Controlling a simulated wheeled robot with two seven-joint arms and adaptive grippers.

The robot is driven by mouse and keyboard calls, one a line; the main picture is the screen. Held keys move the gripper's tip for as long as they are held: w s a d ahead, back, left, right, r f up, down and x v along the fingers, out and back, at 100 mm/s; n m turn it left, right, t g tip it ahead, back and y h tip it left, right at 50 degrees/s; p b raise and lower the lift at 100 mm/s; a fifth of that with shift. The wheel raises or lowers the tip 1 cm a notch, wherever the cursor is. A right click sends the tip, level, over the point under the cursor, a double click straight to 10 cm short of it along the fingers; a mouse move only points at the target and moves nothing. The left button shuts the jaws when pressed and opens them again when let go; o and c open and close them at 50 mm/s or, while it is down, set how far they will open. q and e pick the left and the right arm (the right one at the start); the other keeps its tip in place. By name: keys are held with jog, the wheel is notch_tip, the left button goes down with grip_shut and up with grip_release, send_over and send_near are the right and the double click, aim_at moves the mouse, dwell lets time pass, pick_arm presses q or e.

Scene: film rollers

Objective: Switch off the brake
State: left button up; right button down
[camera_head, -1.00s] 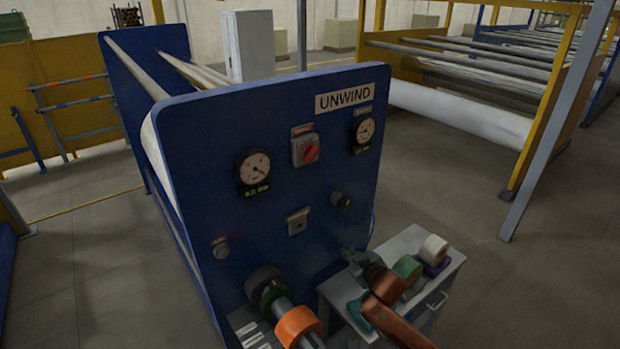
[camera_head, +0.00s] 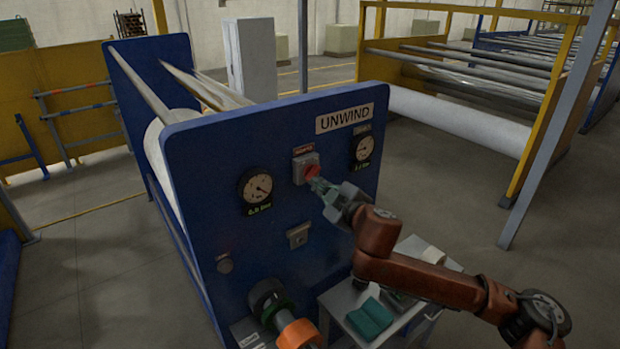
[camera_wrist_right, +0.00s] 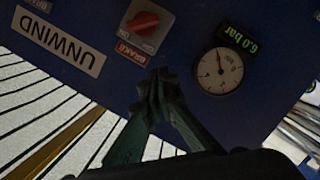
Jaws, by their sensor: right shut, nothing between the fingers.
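The brake switch (camera_head: 304,166) is a grey box with a red rotary handle on the blue panel (camera_head: 215,190), under the UNWIND sign. In the right wrist view the brake switch (camera_wrist_right: 146,24) sits at the top, its red handle in clear view beside a red BRAKE label. My right gripper (camera_head: 317,184) is shut and empty, its tips close to the lower right of the switch. In the wrist view its closed fingers (camera_wrist_right: 160,78) point at the panel, below the switch and apart from the handle in the picture. My left gripper is not in view.
A left gauge (camera_head: 255,187) and a right gauge (camera_head: 362,149) flank the switch. A keyhole-like plate (camera_head: 298,236) and a black-and-orange roller shaft (camera_head: 297,333) are lower.

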aim_at(313, 173)
jog(key=w+f+p, duration=0.1)
jog(key=w, duration=0.2)
jog(key=w+a+f+p, duration=0.1)
jog(key=w+p, duration=0.1)
jog(key=w, duration=0.1)
jog(key=w+a+f+p, duration=0.1)
jog(key=w+p, duration=0.1)
jog(key=w, duration=0.2)
jog(key=shift+w+a+f, duration=0.1)
jog(key=shift+a+f, duration=0.15)
jog(key=shift+f, duration=0.15)
jog(key=shift+w+d+f, duration=0.15)
jog(key=shift+d+f, duration=0.15)
jog(key=shift+f, duration=0.1)
jog(key=shift+a, duration=0.1)
